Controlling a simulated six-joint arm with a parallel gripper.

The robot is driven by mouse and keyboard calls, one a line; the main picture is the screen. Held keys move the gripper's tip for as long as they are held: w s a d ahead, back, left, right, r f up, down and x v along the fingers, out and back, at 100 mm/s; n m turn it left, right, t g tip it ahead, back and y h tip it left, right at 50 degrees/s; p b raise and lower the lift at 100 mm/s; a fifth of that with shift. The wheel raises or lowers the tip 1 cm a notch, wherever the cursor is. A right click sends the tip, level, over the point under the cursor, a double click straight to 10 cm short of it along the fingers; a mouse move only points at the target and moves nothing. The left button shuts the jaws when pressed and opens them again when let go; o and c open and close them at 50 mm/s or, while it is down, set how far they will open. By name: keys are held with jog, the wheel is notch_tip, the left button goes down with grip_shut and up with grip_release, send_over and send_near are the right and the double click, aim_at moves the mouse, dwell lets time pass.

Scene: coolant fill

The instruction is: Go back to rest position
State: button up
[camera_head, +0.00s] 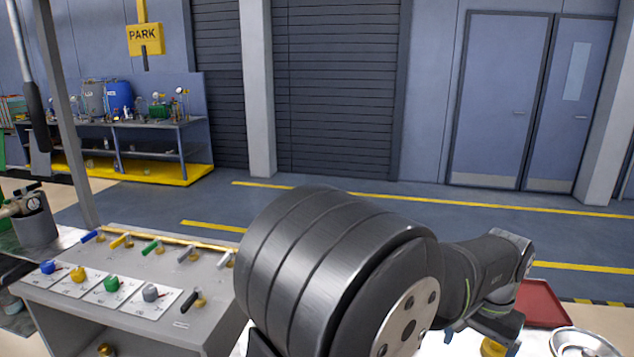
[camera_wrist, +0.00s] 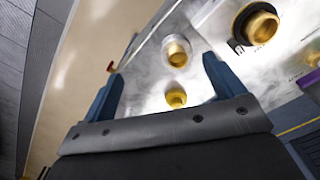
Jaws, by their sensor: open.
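My gripper (camera_wrist: 160,88) shows in the wrist view with its two blue fingers spread wide apart. Nothing is held between them. Beyond the fingers is a shiny pale surface (camera_wrist: 150,75) with brass fittings: one near the middle (camera_wrist: 176,50), a smaller one below it (camera_wrist: 176,97) and a larger one with a dark collar at the upper right (camera_wrist: 258,25). In the head view my arm's large dark joint fills the lower middle and hides much of what lies behind it. The gripper's fingers cannot be made out clearly there.
A grey control panel (camera_head: 140,268) with coloured valve handles and knobs stands at the lower left. A red tray (camera_head: 541,303) and a round metal dish (camera_head: 582,342) lie at the lower right. A workbench (camera_head: 150,128) is far back left. Open floor (camera_head: 300,205) lies beyond.

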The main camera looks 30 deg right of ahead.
jog(key=w+a+r, duration=0.2)
jog(key=w+r, duration=0.1)
jog(key=w, duration=0.3)
jog(key=w+f, duration=0.2)
jog(key=w, duration=0.1)
jog(key=w+f, duration=0.3)
jog(key=w, duration=0.1)
jog(key=w+f, duration=0.3)
jog(key=w, duration=0.1)
jog(key=shift+w+d, duration=0.1)
jog(key=shift+d, duration=0.05)
jog(key=shift+f, duration=0.75)
jog(key=shift+o, duration=1.3)
